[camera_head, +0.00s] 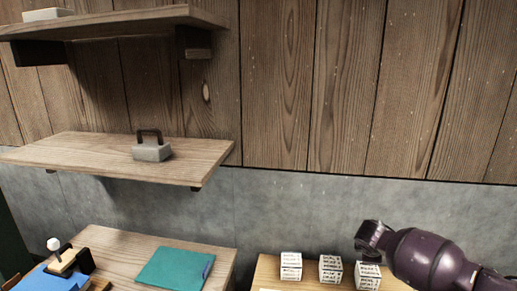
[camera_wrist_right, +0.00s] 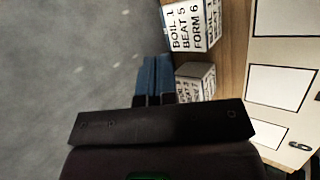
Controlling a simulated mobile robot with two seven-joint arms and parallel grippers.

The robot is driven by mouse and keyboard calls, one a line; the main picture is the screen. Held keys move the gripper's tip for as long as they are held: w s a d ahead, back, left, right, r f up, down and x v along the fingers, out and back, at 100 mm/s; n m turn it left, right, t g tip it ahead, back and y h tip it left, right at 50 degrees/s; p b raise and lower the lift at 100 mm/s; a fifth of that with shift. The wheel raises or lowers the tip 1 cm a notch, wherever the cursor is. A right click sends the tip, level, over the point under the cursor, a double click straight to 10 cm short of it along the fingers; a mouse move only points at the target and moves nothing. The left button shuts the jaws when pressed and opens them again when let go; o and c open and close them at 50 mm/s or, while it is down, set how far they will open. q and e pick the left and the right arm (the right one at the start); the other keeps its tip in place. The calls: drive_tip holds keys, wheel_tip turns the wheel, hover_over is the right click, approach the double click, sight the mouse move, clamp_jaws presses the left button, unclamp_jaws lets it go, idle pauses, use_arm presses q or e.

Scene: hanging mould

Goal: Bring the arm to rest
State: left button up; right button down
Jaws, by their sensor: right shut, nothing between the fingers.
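My right gripper (camera_wrist_right: 157,72) is shut and empty, its two blue fingers pressed together in the right wrist view. In the head view my right arm comes in from the right, with the dark right gripper (camera_head: 371,239) just above the white lettered blocks at the table's back. My left gripper is in neither view. A grey mould with a black handle (camera_head: 152,152) sits upright on the middle wooden shelf (camera_head: 85,153), well left of my right gripper and apart from it.
Lettered blocks (camera_head: 290,266) (camera_head: 330,269) (camera_head: 367,275) stand below my right gripper; one reads BOIL 1, BEAT 5, FORM 6 in the wrist view (camera_wrist_right: 190,27). White cards (camera_wrist_right: 280,85) lie beside them. A teal folder (camera_head: 174,268) and a white-knobbed tool (camera_head: 62,258) are on the left table.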

drive_tip(key=s+a+f+m+t+y, duration=0.1)
drive_tip(key=s+a+t+y, duration=0.25)
drive_tip(key=a, duration=0.55)
drive_tip(key=s+a+m+t+y, duration=0.15)
drive_tip(key=a+y, duration=0.35)
drive_tip(key=a, duration=0.5)
drive_tip(key=s+d+f+m+h, duration=0.1)
drive_tip(key=s+d+f+m, duration=0.1)
drive_tip(key=s, duration=0.8)
drive_tip(key=s+d+f+m+h, duration=0.1)
drive_tip(key=s+d+f+m, duration=0.2)
drive_tip(key=s, duration=0.8)
drive_tip(key=s+d+f+m+t+h, duration=0.1)
drive_tip(key=s+f+m, duration=0.3)
drive_tip(key=s, duration=0.6)
wheel_tip(320, 180, down, 2)
drive_tip(key=shift+s+d+f+b, duration=0.15)
drive_tip(key=shift+d+f+b, duration=0.15)
drive_tip(key=shift+d, duration=0.55)
